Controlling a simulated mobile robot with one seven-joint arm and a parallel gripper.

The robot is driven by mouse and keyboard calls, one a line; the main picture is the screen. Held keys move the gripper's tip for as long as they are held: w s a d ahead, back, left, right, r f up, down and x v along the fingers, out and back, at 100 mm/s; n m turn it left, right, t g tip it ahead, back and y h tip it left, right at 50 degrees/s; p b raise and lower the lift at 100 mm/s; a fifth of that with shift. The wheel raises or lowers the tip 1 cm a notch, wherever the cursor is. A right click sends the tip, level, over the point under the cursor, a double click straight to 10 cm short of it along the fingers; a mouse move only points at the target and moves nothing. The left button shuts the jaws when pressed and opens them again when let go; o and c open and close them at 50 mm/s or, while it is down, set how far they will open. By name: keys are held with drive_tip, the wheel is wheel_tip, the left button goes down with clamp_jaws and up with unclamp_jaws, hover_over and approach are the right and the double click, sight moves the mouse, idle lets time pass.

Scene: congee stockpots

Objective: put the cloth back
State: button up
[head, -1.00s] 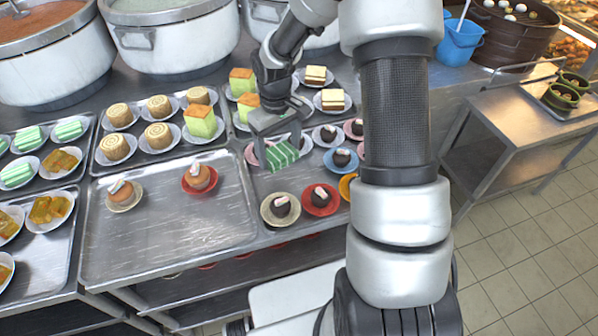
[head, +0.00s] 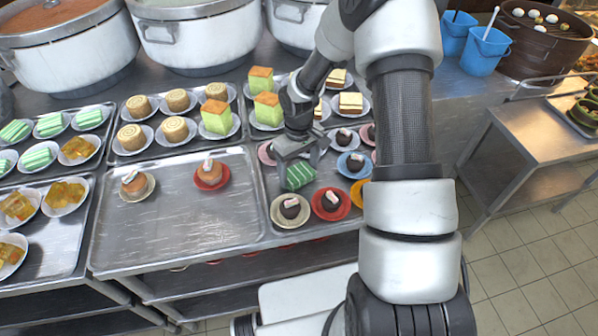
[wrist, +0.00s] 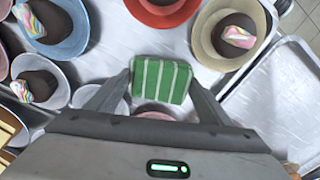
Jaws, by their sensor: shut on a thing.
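The cloth (head: 299,177) is a folded green bundle with white stripes. My gripper (head: 297,170) is shut on it, one finger at each side. In the wrist view the cloth (wrist: 161,81) sits between the fingertips of my gripper (wrist: 162,90). It is over the right-hand dessert tray (head: 258,200), behind the front plates with dark cakes. I cannot tell whether the cloth touches the tray or a plate below. Part of the tray under the gripper is hidden.
Dark cakes on a cream plate (head: 291,212), a red plate (head: 331,205) and a blue plate (head: 350,163) stand close to the cloth. The middle tray (head: 185,225) is mostly bare, with two cakes at its back. Large stockpots (head: 195,40) stand behind.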

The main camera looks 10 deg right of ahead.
drive_tip(key=shift+f, duration=0.4)
drive_tip(key=shift+f, duration=0.1)
drive_tip(key=shift+f, duration=0.15)
drive_tip(key=o, duration=1)
